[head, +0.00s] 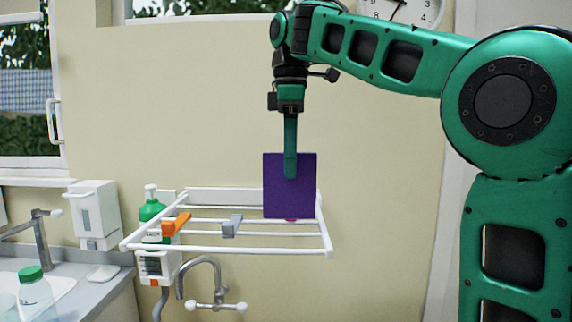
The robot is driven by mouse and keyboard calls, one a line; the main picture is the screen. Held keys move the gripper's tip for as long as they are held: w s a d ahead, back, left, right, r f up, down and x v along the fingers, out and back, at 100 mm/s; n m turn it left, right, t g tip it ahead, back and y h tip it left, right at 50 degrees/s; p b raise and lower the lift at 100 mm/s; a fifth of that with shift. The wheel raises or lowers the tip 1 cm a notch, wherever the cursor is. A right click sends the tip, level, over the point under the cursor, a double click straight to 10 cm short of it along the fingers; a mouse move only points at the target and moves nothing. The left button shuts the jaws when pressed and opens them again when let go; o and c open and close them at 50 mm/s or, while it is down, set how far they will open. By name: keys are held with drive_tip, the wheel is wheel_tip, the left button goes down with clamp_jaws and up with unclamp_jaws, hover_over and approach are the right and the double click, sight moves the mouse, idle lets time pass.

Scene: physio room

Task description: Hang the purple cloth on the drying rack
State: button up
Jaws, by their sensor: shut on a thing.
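The purple cloth (270,190) hangs flat and upright from my gripper (290,170), which is shut on its upper middle part. The drying rack (240,250) is a white frame with several bars, fixed against the wall. The cloth is in front of the right part of the rack in the picture and hides some of its bars. I cannot tell whether the cloth touches a bar. A small pink or red thing (291,219) shows just under the cloth's lower edge, mostly hidden.
An orange clip (176,224) and a grey clip (232,226) sit on the rack's bars. A tap (205,285) is below. A counter with a sink (60,285), a green-capped bottle (33,290) and a dispenser (95,213) is at left.

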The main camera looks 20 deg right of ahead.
sight(291, 197)
drive_tip(key=shift+f, duration=0.2)
drive_tip(key=shift+d+f, duration=0.1)
drive_tip(key=shift+f, duration=8)
drive_tip(key=o, duration=0.9)
drive_tip(key=shift+r, duration=0.1)
drive_tip(key=shift+s+r, duration=0.1)
drive_tip(key=shift+r, duration=4.3)
